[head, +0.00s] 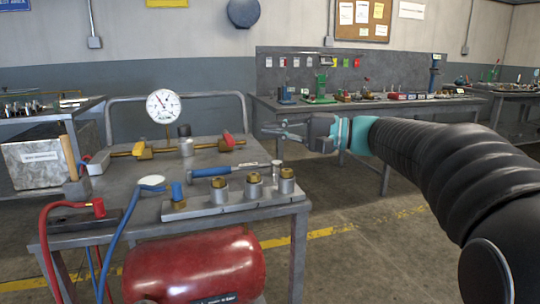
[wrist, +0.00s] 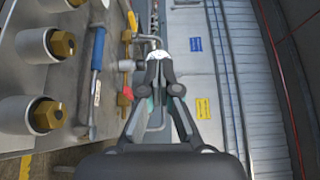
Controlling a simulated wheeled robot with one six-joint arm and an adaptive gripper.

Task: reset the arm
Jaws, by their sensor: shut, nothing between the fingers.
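My gripper (head: 284,132) is at the end of my black-sleeved arm, which reaches in from the right in the head view. It is held in the air just past the right side of the grey work cart (head: 130,227). In the wrist view my gripper (wrist: 157,60) points away from the camera with its fingertips together. Nothing shows between the fingers. It touches nothing that I can make out.
The cart carries a metal block with several brass-topped fittings (head: 253,184), a blue-handled tool (head: 211,171), a pressure gauge (head: 163,106) and hoses. A red tank (head: 195,267) hangs below. A workbench (head: 400,107) stands behind. Open floor (head: 350,255) lies right of the cart.

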